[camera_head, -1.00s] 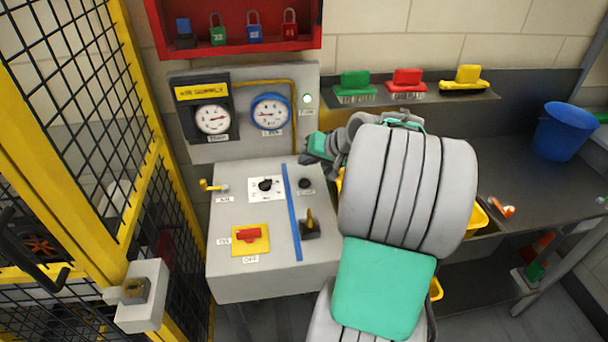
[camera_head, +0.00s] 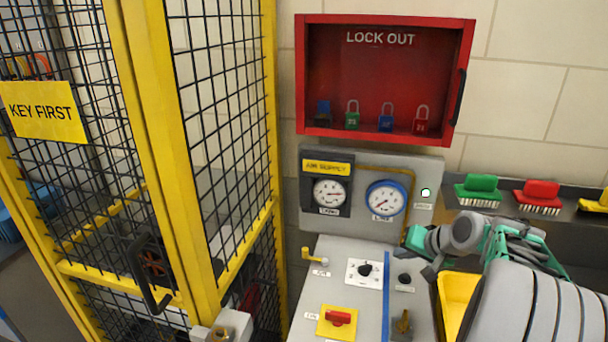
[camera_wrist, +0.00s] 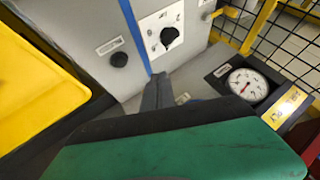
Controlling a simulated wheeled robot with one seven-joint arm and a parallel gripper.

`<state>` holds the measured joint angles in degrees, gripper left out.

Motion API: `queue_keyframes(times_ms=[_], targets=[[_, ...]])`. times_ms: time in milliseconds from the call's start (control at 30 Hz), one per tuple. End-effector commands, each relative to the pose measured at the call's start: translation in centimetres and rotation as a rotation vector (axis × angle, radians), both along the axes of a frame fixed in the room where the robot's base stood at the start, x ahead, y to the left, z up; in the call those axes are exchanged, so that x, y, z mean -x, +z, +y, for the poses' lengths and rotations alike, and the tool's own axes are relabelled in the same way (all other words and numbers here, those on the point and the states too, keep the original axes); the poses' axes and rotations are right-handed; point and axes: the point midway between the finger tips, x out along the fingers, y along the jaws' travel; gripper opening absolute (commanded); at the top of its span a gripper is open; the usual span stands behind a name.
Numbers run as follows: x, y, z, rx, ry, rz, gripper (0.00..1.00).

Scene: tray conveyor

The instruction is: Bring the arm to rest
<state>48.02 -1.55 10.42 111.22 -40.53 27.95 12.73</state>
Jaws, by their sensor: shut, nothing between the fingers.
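My gripper (camera_head: 428,271) is at the lower right in the head view, close above the right side of the grey control panel (camera_head: 344,262). Its dark fingers are small there. In the wrist view the shut fingers (camera_wrist: 157,92) show as a narrow grey shape with nothing between them. They appear in front of the panel, near the blue strip and a black knob (camera_wrist: 170,38). I cannot tell whether they touch it. My grey and teal arm fills the lower right corner of the head view and is partly cut off.
A yellow mesh cage (camera_head: 184,160) stands at the left. A red lock-out box (camera_head: 388,85) with several padlocks hangs above two gauges. Brushes (camera_head: 480,188) sit on a shelf at the right. A yellow bin (camera_head: 457,296) is beside the panel, close to my arm.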

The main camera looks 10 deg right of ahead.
Motion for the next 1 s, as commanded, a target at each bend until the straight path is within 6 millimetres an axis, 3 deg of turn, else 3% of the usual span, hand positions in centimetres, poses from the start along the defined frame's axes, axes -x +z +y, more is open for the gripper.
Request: queue_keyframes(times_ms=[33,67,200,300,400,500,600,1000], targets=[[0.1,0.4,3.4,0.041,0.058,0.031,0.0],[0.5,0.4,5.3,0.069,0.09,0.056,0.0],[4.7,0.2,14.0,0.211,0.247,0.177,0.0],[9.0,-0.3,18.4,0.302,0.344,0.245,0.0],[12.8,-0.9,20.8,0.367,0.413,0.294,0.0],[15.2,-1.4,21.8,0.403,0.451,0.322,0.0],[16.1,-1.7,22.0,0.416,0.464,0.333,0.0],[16.1,-1.7,21.9,0.416,0.461,0.334,0.0]])
